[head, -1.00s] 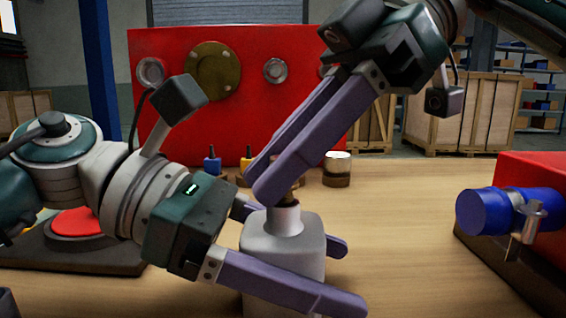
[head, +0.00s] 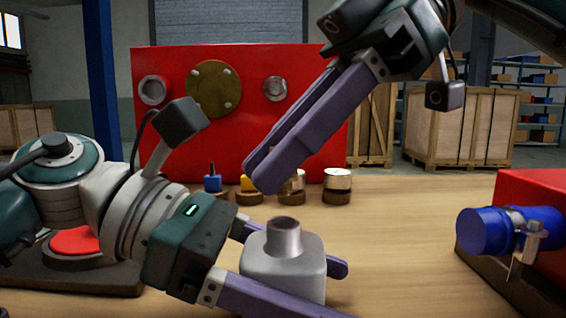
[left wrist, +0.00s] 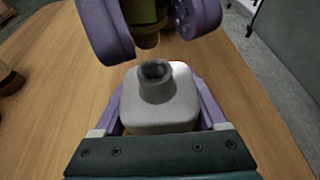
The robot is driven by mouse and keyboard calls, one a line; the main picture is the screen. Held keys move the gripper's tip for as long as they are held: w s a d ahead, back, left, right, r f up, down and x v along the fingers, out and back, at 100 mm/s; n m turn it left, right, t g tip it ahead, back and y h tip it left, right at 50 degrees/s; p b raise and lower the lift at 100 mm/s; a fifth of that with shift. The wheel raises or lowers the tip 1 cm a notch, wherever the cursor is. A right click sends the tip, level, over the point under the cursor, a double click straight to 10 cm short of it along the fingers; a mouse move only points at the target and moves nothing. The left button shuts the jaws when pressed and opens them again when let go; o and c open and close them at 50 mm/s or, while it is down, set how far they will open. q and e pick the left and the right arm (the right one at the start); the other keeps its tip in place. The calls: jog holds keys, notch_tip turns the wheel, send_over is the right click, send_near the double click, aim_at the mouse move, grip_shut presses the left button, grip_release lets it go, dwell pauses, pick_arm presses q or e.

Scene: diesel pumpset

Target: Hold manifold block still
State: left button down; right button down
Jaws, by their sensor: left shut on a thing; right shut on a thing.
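The manifold block (head: 284,268) is a pale grey rounded block with a round open neck on top. It stands upright low in the middle of the head view, and also shows in the left wrist view (left wrist: 160,108). My left gripper (head: 335,288) is shut on it, one finger along each side. My right gripper (head: 264,180) is above the block, apart from it, fingers slanting down. In the left wrist view it holds a brass-coloured part (left wrist: 148,41) above the neck opening; the fingers hide this part in the head view.
A red panel (head: 320,90) with round ports stands behind. Several small parts, including a silver-topped one (head: 337,181), stand on bases before it. A red unit with a blue cylinder (head: 485,232) is at right. A red disc (head: 74,242) lies at left. The right-middle tabletop is clear.

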jog(key=shift+r, duration=1.7)
pick_arm(q)
grip_release()
